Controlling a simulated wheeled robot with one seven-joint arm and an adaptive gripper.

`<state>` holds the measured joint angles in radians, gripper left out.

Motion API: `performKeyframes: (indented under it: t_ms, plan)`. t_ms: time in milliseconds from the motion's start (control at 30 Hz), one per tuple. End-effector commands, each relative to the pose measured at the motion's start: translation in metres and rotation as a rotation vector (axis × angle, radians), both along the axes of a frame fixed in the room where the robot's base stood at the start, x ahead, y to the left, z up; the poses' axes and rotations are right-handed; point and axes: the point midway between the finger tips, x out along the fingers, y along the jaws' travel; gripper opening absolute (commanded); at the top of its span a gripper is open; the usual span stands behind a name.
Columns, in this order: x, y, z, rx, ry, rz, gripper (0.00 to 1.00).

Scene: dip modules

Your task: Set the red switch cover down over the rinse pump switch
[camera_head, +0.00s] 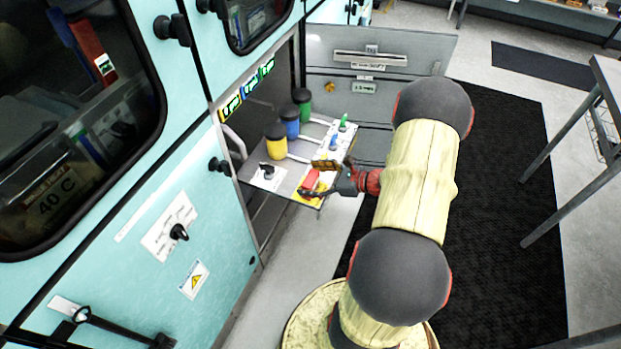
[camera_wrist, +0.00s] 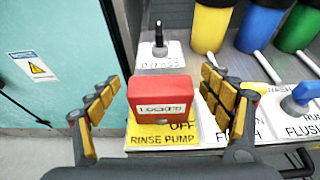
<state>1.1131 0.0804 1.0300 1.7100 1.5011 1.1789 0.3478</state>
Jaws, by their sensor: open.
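The red switch cover (camera_wrist: 160,100), marked "LOCKED", sits on the yellow rinse pump plate (camera_wrist: 162,140), whose "OFF" and "RINSE PUMP" letters show in front of it. The switch itself is hidden. In the head view the red cover (camera_head: 312,179) shows at the shelf's front corner. My gripper (camera_wrist: 162,103) is open, with one finger on each side of the cover. There is a visible gap on the left and a gap on the right. In the head view my gripper (camera_head: 326,178) is around the cover's place.
A black toggle switch (camera_wrist: 159,42) stands behind the cover. Yellow (camera_wrist: 211,25), blue (camera_wrist: 262,25) and green (camera_wrist: 300,28) containers stand behind to the right. A blue valve (camera_wrist: 300,98) is on the right. The teal cabinet (camera_wrist: 50,50) wall is on the left.

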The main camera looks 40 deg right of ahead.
Motion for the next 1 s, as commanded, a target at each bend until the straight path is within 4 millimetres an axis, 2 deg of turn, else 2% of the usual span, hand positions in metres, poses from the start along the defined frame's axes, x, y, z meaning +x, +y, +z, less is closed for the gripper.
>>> performKeyframes:
  t_ms: [167,400,600,800,1000]
  plan:
    - [-0.016,-0.009,0.008,-0.002,-0.001,-0.005,0.80]
    - [-0.058,-0.026,0.027,-0.002,-0.001,-0.006,0.80]
    - [-0.086,-0.037,0.039,-0.001,-0.002,-0.004,0.80]
    - [-0.100,-0.042,0.045,-0.001,0.000,-0.002,0.80]
    - [-0.101,-0.042,0.045,0.000,0.000,0.000,0.80]
